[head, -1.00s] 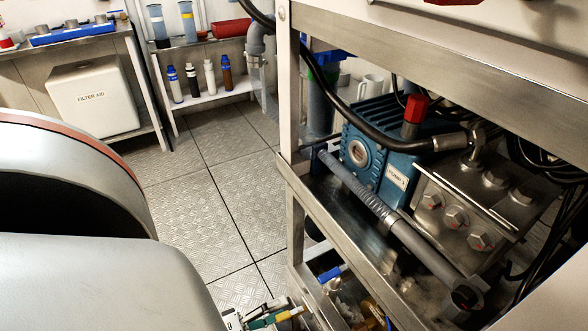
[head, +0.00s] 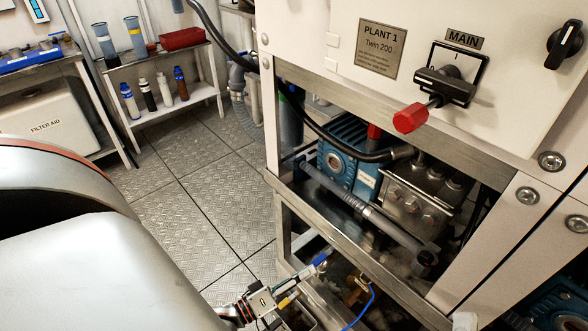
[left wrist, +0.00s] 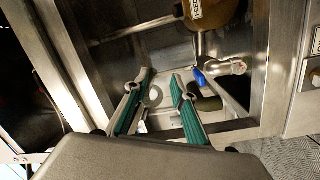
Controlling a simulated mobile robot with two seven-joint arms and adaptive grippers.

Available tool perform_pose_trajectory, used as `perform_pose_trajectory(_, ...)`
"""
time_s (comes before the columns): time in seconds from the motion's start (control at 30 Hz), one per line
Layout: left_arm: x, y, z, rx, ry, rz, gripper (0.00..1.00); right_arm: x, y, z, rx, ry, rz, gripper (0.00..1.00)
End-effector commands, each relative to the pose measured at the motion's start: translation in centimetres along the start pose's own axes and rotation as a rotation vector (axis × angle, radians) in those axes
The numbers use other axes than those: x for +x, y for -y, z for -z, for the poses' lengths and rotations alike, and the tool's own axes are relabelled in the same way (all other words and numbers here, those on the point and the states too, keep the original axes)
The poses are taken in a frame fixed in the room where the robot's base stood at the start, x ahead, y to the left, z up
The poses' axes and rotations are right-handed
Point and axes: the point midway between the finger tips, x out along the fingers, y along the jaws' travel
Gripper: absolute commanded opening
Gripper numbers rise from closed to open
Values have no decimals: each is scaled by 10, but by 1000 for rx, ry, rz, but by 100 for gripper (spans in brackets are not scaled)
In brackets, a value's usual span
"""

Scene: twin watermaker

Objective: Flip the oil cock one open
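A small valve with a blue lever (head: 320,259), which looks like the oil cock, sits low in the machine frame in the head view. In the left wrist view its blue lever (left wrist: 199,78) lies beside a shiny metal body (left wrist: 229,67), just past the right fingertip. My left gripper (head: 296,287) is just below and left of the lever in the head view. In the left wrist view my left gripper (left wrist: 160,84) is open, its two green-padded fingers apart with nothing held between them. I cannot tell if a finger touches the lever. My right gripper is not seen.
Metal frame rails (head: 345,238) surround the lower bay. A blue pump (head: 345,155) and a grey pipe (head: 375,220) are above. A brown vessel labelled FEED (left wrist: 208,12) hangs near the valve. The tiled floor (head: 200,190) at left is clear.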

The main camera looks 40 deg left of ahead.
Motion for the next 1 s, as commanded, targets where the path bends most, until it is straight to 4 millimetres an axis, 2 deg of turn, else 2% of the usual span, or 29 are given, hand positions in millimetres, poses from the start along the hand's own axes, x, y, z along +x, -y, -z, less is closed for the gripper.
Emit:
perform_pose_trajectory(0.03,4,-15,5,17,-3,-9,25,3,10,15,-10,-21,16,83)
perform_pose_trajectory(0.4,2,-61,13,142,22,14,25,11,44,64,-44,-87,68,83)
perform_pose_trajectory(0.6,-1,-69,13,178,32,26,25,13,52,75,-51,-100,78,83)
perform_pose_trajectory(1.0,-2,-68,12,184,35,32,25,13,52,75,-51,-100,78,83)
